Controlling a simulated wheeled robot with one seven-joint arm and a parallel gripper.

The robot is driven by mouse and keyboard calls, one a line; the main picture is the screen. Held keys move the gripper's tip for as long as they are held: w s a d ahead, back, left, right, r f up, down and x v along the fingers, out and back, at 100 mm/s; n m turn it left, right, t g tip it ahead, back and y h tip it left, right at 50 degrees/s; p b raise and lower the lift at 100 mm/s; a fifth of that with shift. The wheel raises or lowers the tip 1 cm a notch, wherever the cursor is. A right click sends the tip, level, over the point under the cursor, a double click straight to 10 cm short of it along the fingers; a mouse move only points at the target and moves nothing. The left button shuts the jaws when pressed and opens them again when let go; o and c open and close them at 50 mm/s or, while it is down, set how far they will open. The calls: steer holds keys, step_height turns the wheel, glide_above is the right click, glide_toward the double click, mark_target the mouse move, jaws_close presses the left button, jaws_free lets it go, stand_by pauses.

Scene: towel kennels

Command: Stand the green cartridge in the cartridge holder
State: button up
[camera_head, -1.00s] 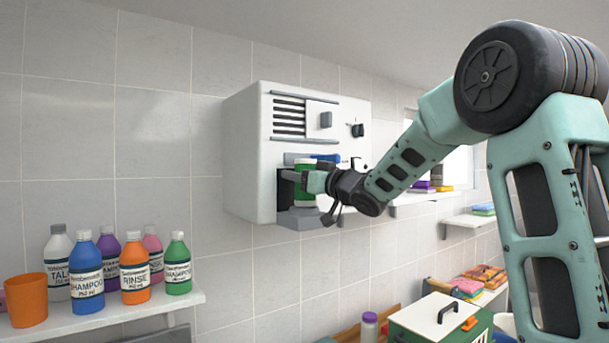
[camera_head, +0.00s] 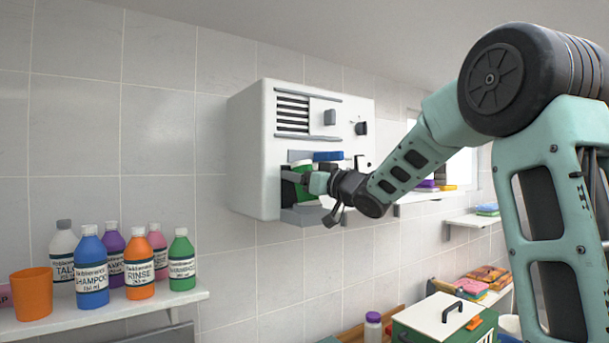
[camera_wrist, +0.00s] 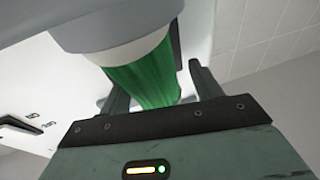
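The green cartridge (camera_head: 305,190) stands in the open bay of the white wall box and leans to one side. In the wrist view it shows as a green cylinder (camera_wrist: 148,75) with a white band and a grey end. My gripper (camera_head: 310,183) reaches into the bay from the right. In the wrist view my gripper (camera_wrist: 157,82) has one finger on each side of the cartridge, with a gap visible at the right finger. The cartridge holder (camera_head: 305,214) seems to be the grey part at the bottom of the bay; its inside is hidden.
The white wall box (camera_head: 253,150) has vents and knobs above the bay. A blue piece (camera_head: 327,156) lies at the bay's top. A shelf (camera_head: 110,316) at left holds several bottles and an orange cup (camera_head: 32,294). A green-and-white box (camera_head: 440,318) stands at lower right.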

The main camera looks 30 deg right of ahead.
steer(key=shift+w+d+f, duration=0.1)
steer(key=shift+d+f, duration=0.15)
steer(key=shift+f, duration=0.6)
steer(key=shift+d+f, duration=0.15)
steer(key=r+b+v, duration=0.1)
steer(key=b+v, duration=0.2)
steer(key=v, duration=0.5)
steer(key=r+b+v, duration=0.2)
steer(key=b+v, duration=0.1)
steer(key=v, duration=0.5)
steer(key=shift+s+a+f+b, duration=0.3)
steer(key=shift+s+f, duration=0.25)
steer(key=shift+s, duration=0.2)
